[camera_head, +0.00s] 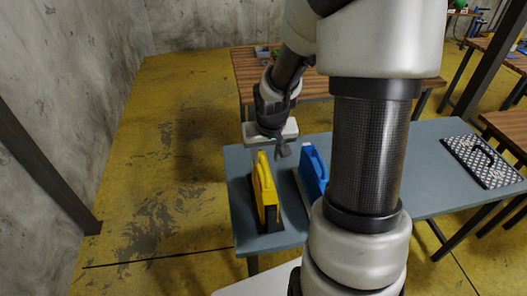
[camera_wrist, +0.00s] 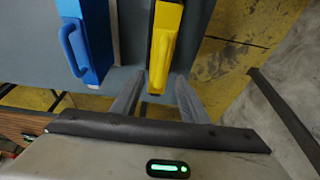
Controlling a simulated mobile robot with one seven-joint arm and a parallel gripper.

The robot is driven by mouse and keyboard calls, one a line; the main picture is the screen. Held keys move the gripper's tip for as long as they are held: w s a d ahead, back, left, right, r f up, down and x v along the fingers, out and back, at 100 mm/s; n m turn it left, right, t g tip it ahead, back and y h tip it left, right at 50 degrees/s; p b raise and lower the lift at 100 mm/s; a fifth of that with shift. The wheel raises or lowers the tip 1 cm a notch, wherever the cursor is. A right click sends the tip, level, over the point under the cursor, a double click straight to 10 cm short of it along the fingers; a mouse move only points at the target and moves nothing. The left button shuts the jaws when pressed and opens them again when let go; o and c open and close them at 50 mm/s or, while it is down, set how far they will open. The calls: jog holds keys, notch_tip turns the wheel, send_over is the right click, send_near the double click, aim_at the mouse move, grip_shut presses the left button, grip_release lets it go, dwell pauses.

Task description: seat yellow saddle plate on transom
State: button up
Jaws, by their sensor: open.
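The yellow saddle plate (camera_head: 264,190) stands upright and narrow near the left end of the blue-grey table, on or against a dark base (camera_head: 271,222). It also shows in the wrist view (camera_wrist: 164,48). My gripper (camera_head: 267,153) is over its far end, pointing down. In the wrist view my gripper (camera_wrist: 158,82) is open, one finger on each side of the plate's near end; I cannot tell whether either touches it. I cannot tell for certain which part is the transom; the dark base under the plate is mostly hidden.
A blue piece with a handle (camera_head: 314,168) stands to the right, partly hidden by my arm, beside a pale strip (camera_wrist: 114,36). A patterned dark case (camera_head: 483,160) lies at the table's right end. A wooden-topped table (camera_head: 247,70) stands behind.

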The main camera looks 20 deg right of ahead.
aim_at(264, 166)
jog(key=b+x, duration=0.5)
jog(key=x, duration=0.3)
jog(key=shift+b, duration=0.4)
jog(key=shift+c, duration=0.5)
grip_shut()
dwell(0.3)
jog(key=shift+w+r, duration=0.1)
notch_tip(264, 166, up, 15)
jog(key=p, duration=1.1)
jog(key=shift+r+p, duration=0.2)
jog(key=shift+p, duration=0.15)
dwell(0.8)
